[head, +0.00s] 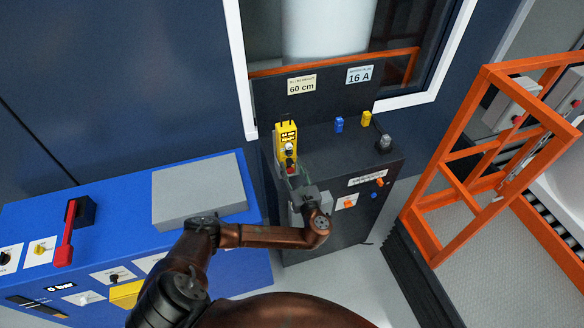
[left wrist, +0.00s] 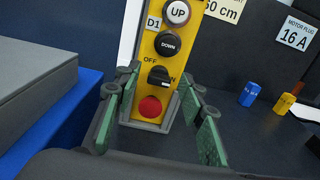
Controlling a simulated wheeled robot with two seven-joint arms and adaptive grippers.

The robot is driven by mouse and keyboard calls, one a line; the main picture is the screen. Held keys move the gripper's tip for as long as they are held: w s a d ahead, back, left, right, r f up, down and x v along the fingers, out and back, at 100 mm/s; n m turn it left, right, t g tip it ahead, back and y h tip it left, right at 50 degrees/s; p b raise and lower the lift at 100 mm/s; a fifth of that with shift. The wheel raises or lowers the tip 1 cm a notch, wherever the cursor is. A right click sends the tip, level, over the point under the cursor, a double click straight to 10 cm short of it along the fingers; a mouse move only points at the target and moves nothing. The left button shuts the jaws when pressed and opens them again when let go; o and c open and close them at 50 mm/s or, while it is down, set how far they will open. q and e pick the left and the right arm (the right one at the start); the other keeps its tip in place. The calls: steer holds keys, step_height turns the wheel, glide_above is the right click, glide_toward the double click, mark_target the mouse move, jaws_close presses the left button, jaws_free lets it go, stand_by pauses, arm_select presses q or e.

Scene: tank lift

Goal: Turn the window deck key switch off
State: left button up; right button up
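The yellow control box (head: 286,131) stands upright on the dark deck under the window. In the left wrist view the box (left wrist: 143,55) shows a white UP button (left wrist: 177,12), a black DOWN button (left wrist: 168,43), a black key switch (left wrist: 159,76) marked OFF and ON, and a red button (left wrist: 150,107). The switch's handle lies roughly across, towards the ON side. My left gripper (left wrist: 158,86) is open, its green-padded fingers on either side of the box's lower part, in front of the switch; I cannot tell whether they touch it. In the head view the left gripper (head: 296,184) partly hides the box's lower end.
Blue (head: 339,125) and yellow (head: 366,118) plugs and a grey fitting (head: 384,143) stand on the deck right of the box. A blue cabinet (head: 240,268) with a grey block (head: 199,191) is at left. An orange rail frame (head: 447,150) stands at right.

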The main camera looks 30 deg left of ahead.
arm_select(q)
jaws_close()
